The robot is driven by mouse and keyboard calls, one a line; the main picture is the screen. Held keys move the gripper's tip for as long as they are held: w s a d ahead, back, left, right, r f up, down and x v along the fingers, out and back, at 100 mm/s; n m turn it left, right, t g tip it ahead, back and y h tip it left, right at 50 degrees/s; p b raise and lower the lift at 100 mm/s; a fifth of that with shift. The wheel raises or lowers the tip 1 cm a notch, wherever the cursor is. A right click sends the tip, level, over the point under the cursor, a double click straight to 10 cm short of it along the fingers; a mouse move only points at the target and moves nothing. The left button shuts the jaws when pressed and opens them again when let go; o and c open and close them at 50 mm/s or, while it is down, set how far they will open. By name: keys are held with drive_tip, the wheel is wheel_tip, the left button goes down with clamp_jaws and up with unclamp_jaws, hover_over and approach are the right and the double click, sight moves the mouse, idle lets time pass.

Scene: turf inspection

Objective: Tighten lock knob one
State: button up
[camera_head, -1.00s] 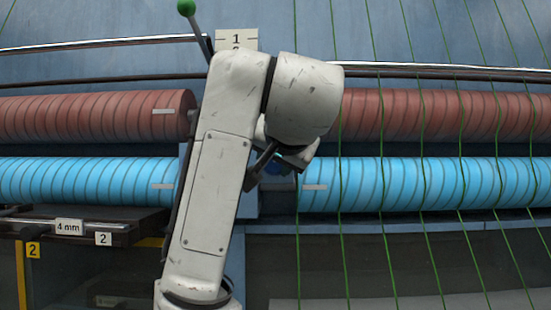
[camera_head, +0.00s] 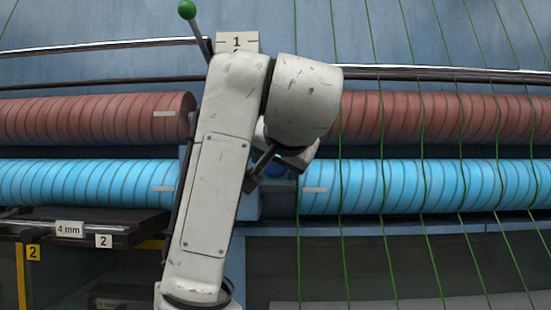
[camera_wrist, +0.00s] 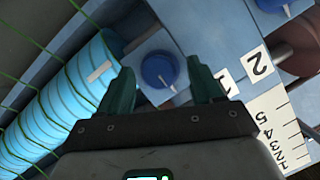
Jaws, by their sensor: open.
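In the wrist view, my gripper (camera_wrist: 160,67) is open, with two dark teal fingers. A round blue knob (camera_wrist: 158,72) with a pointer mark appears between the fingertips, with a visible gap on each side. It sits on a pale blue block; I cannot tell its depth from the fingers. A white label (camera_wrist: 226,82), partly covered by the right finger, seems to read 1. A second blue knob (camera_wrist: 272,4) is cut by the top edge, near a label 2 (camera_wrist: 259,64). In the head view, my arm hides most of this spot; a little blue (camera_head: 276,168) shows behind it.
A blue ribbed roller (camera_head: 420,186) and a red ribbed roller (camera_head: 440,117) run across, with green cords (camera_head: 382,150) in front at right. A lever with a green ball (camera_head: 187,9) rises upper left. A numbered scale (camera_wrist: 275,130) lies right in the wrist view.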

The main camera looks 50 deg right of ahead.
drive_tip(key=b+v, duration=0.3)
drive_tip(key=v, duration=0.7)
drive_tip(key=shift+s+a+r, duration=0.2)
drive_tip(key=shift+s, duration=0.1)
